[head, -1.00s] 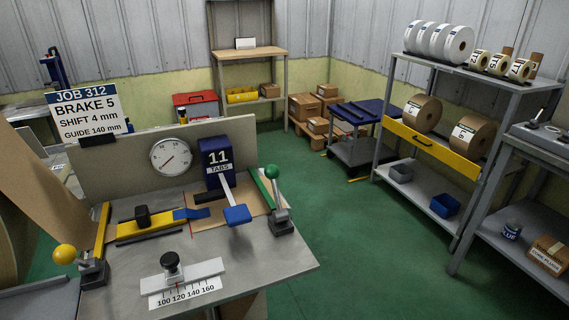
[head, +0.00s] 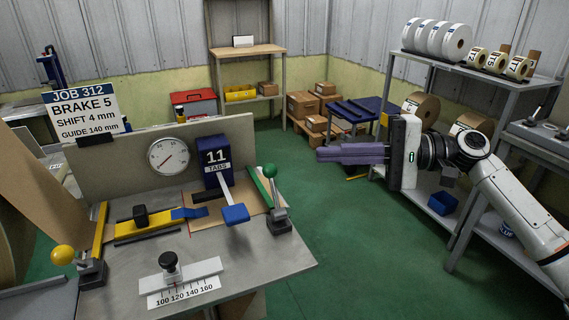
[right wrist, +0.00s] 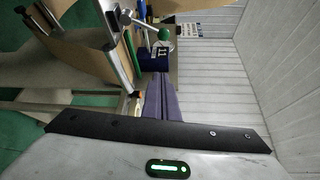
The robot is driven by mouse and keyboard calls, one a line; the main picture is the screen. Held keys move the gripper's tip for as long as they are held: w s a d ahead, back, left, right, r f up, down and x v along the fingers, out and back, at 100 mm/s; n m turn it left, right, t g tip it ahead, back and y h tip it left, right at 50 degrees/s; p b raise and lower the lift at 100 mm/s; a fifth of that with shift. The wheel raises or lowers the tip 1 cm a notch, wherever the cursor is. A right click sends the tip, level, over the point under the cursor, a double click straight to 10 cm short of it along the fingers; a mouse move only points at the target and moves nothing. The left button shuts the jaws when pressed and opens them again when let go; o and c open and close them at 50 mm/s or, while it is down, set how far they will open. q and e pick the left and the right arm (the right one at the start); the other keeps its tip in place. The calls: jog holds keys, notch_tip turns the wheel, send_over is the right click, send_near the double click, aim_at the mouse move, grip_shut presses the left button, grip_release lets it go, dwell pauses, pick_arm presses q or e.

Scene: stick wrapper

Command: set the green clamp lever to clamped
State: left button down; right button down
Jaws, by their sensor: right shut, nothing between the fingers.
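The green clamp lever (head: 271,172) has a green ball knob on a metal rod that rises from a dark base block (head: 279,222) at the right edge of the worktable (head: 250,258). A green bar lies beside it. In the right wrist view, the green knob (right wrist: 164,34) shows at top centre with its rod slanting to the left. My right gripper (head: 322,154) is right of the lever, in the air beyond the table edge. Its purple fingers are together, empty, and point left toward the lever without touching it. My left gripper is not in view.
A yellow-knobbed lever (head: 63,255) stands at the table's left. A blue tab counter box (head: 215,160) with a blue paddle (head: 236,214) is left of the green lever. The guide scale (head: 183,290) is at the front. A shelf (head: 490,78) stands behind my right arm.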

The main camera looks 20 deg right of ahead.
aim_at(274, 190)
pick_arm(q)
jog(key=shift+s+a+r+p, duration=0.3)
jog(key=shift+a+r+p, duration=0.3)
jog(key=shift+p, duration=0.8)
pick_arm(e)
jog(key=a, duration=0.9)
jog(key=shift+w+a+f, duration=0.25)
jog(key=shift+w, duration=0.1)
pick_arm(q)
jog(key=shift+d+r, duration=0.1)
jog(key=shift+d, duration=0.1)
